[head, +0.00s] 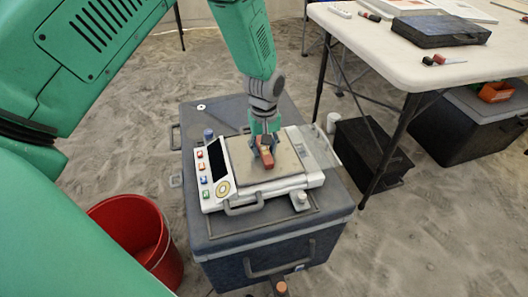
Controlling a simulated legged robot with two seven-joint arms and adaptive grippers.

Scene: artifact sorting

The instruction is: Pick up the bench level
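A small reddish-brown block with a pale top (267,160), which looks like the bench level, is on the tan plate (243,170) of a white bench instrument. My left gripper (264,149) points down from above, with its fingertips at either side of the block's upper end. The fingers hide part of the block. I cannot tell whether they press on it or only stand around it. The block seems to be at the plate, with no clear gap beneath. My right gripper is not in view.
The instrument, with its dark screen and coloured buttons (204,178), stands on a grey case (270,240). A red bucket (150,240) is at the left. A white table (400,65) with a dark case (440,31) is at the upper right. A black crate (362,150) is on the sand.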

